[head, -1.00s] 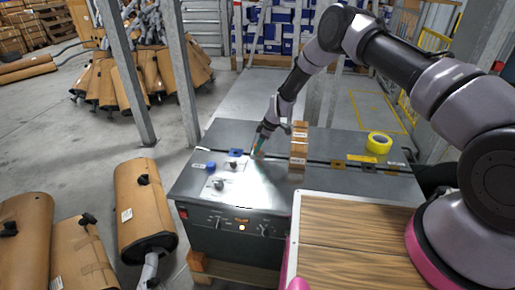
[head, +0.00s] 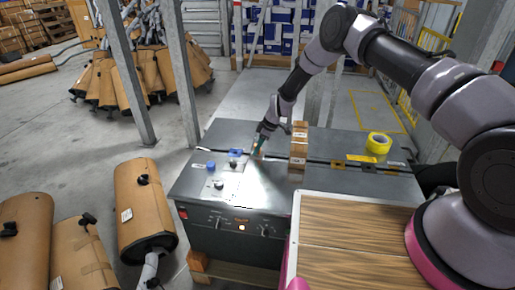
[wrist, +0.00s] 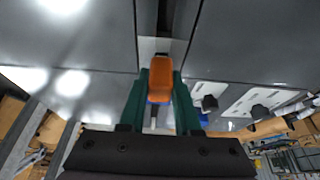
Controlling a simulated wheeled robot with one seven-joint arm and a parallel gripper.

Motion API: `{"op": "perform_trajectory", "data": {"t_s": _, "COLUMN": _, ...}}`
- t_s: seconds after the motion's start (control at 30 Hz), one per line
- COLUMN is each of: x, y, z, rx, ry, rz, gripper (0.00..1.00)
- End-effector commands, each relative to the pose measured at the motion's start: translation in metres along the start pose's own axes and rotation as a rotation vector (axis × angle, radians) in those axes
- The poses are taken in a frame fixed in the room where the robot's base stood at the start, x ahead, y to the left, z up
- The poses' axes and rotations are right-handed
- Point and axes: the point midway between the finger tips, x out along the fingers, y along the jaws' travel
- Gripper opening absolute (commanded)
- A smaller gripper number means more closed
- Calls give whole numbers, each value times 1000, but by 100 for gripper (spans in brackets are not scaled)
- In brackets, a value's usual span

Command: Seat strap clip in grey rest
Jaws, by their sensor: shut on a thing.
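My gripper (head: 257,150) is over the far left part of the dark grey cabinet top. In the wrist view its green fingers (wrist: 160,88) are shut on an orange clip (wrist: 160,78), with a blue part showing just below the orange. A light grey piece (wrist: 147,47) at the dark slot in the cabinet top shows right beyond the clip; it looks like the grey rest. The clip's tip overlaps this piece in the picture, and I cannot tell whether they touch. In the head view the clip is mostly hidden by the fingers.
Black knobs (head: 219,184) and a blue cap (head: 211,165) stand on the cabinet top (head: 330,185) to the left. A brown block stack (head: 298,150) stands close right of my gripper. A yellow tape roll (head: 379,143) lies further right. Cardboard-wrapped mufflers (head: 143,205) lie on the floor.

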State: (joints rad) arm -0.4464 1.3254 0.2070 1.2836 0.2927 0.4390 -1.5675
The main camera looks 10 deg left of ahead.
Motion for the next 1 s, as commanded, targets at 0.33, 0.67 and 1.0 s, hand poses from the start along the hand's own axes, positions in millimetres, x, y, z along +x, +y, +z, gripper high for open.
{"op": "perform_trajectory", "data": {"t_s": 0.33, "x": 0, "y": 0, "z": 0, "rx": 0, "ry": 0, "rz": 0, "gripper": 0}}
{"op": "perform_trajectory", "data": {"t_s": 0.67, "x": 2, "y": 0, "z": 1, "rx": 0, "ry": 0, "rz": 0, "gripper": 0}}
{"op": "perform_trajectory", "data": {"t_s": 1.0, "x": 8, "y": 0, "z": 4, "rx": 0, "ry": 0, "rz": 0, "gripper": 39}}
